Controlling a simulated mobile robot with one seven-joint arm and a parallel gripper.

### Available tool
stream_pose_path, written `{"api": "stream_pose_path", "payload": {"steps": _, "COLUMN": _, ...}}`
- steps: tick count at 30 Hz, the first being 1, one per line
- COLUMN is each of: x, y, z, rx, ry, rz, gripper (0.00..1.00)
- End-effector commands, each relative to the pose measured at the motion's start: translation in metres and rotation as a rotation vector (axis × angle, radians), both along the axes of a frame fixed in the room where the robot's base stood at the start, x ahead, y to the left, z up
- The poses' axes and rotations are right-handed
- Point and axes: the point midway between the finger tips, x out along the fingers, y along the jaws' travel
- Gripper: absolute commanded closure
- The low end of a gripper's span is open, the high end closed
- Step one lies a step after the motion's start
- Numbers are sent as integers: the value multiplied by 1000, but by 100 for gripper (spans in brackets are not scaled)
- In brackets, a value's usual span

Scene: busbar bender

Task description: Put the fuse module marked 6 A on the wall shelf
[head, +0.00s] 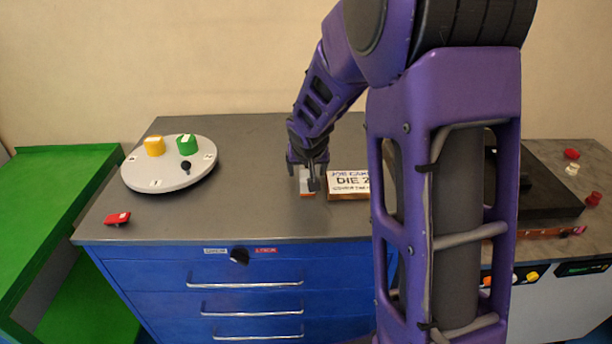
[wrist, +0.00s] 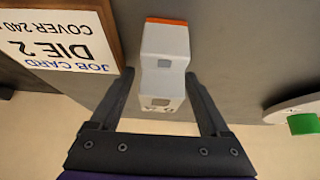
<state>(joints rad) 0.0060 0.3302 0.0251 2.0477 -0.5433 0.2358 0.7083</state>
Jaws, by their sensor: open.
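A pale grey module with an orange end (wrist: 165,45) lies on the grey cabinet top, and it also shows in the head view (head: 307,193), partly hidden by my gripper. Some dark lettering sits on its near end in the wrist view, but I cannot read it for certain. My gripper (wrist: 160,76) is open, with one finger on each side of the module's near part. In the head view my gripper (head: 308,180) is low over the module. I cannot tell whether the fingers touch it. No wall shelf shows in either view.
A job card stand reading DIE 2 (head: 348,184) is close beside the module. A round pale dial plate (head: 168,180) with yellow and green knobs and a small red piece (head: 118,218) are to the left. A black machine block (head: 550,185) is at right. The cabinet top between is clear.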

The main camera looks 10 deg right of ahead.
Motion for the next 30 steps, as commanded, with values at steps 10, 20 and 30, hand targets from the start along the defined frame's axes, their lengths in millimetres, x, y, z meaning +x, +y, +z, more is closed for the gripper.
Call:
{"api": "stream_pose_path", "payload": {"steps": 10, "x": 0, "y": 0, "z": 1, "rx": 0, "ry": 0, "rz": 0, "gripper": 65}}
{"api": "stream_pose_path", "payload": {"steps": 20, "x": 0, "y": 0, "z": 2, "rx": 0, "ry": -1, "rz": 0, "gripper": 100}}
{"api": "stream_pose_path", "payload": {"steps": 30, "x": 1, "y": 0, "z": 20, "rx": 0, "ry": -3, "rz": -2, "gripper": 100}}
